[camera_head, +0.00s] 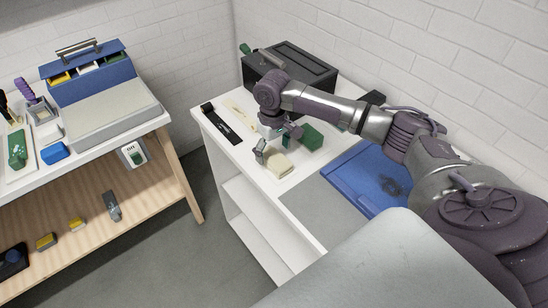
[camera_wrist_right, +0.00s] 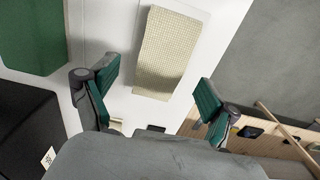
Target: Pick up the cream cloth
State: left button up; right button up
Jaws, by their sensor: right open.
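The cream cloth (camera_head: 280,166) is a folded, flat-looking rectangle on the white counter in the head view. It also shows in the right wrist view (camera_wrist_right: 172,50), with a woven texture, ahead of and between the fingers. My right gripper (camera_head: 277,143) is just above and behind the cloth, its fingers spread. In the right wrist view my right gripper (camera_wrist_right: 157,88) is open with green pads and nothing between them. I cannot tell whether a finger touches the cloth. My left gripper is not in view.
A green block (camera_head: 311,137) lies close to the right of the gripper, with a black box (camera_head: 290,72) behind. A black strap (camera_head: 222,125) lies to the left. A blue tray (camera_head: 358,180) and grey mat (camera_head: 322,210) are nearer. A wooden bench (camera_head: 185,180) stands left across a floor gap.

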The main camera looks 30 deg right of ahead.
jog(key=shift+f, duration=1.4)
jog(key=c, duration=0.4)
jog(key=shift+r, duration=0.1)
jog(key=c, duration=0.8)
jog(key=shift+r, duration=0.15)
jog(key=shift+c, duration=0.2)
jog(key=shift+r, duration=0.3)
jog(key=r, duration=0.1)
jog(key=d+r+b, duration=0.1)
jog(key=r, duration=0.1)
jog(key=shift+s+d+r, duration=0.2)
jog(key=shift+r, duration=0.1)
jog(key=s+d+r+b, duration=0.3)
jog(key=d+r, duration=0.3)
jog(key=d, duration=0.3)
jog(key=shift+s+d+r, duration=0.2)
jog(key=shift+s+r, duration=0.05)
jog(key=shift+s, duration=0.35)
